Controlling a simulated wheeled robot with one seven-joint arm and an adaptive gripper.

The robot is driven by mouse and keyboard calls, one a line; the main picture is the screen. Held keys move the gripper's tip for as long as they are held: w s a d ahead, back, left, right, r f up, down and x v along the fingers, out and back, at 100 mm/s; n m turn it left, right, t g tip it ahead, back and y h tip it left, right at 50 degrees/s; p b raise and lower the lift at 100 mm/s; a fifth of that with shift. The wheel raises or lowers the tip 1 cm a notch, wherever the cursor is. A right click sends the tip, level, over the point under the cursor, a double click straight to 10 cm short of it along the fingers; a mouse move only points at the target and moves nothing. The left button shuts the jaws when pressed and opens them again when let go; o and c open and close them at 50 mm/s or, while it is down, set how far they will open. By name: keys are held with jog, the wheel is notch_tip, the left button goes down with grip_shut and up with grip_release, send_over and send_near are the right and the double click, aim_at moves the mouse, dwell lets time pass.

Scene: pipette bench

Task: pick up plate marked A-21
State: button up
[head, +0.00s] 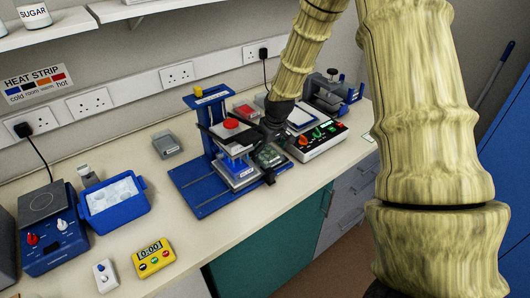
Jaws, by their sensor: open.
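My gripper (243,155) is black and open, with its dark fingers spread over the blue press-like stand (203,196) in the middle of the bench. A small plate (238,182) with a blue top and a pale label lies on the stand's base, below and between the fingers. I cannot tell whether the fingers touch it. The label is too small to read, so I cannot tell whether it says A-21. A greenish block (268,157) lies just right of the plate, partly hidden by the gripper. No other plate label can be read.
A grey box (167,145) stands left of the stand. A white control box (318,142) with coloured knobs stands right. A blue ice tub (118,213), a yellow timer (154,258) and a blue hotplate (55,245) are at left. Bare bench (165,200) lies between.

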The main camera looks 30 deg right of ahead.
jog(key=shift+f, duration=0.25)
jog(key=c, duration=1.1)
jog(key=shift+r, duration=0.1)
notch_tip(320, 180, up, 28)
jog(key=b, duration=0.6)
jog(key=shift+w+r, duration=0.1)
jog(key=shift+r+p, duration=1.35)
jog(key=shift+p, duration=0.4)
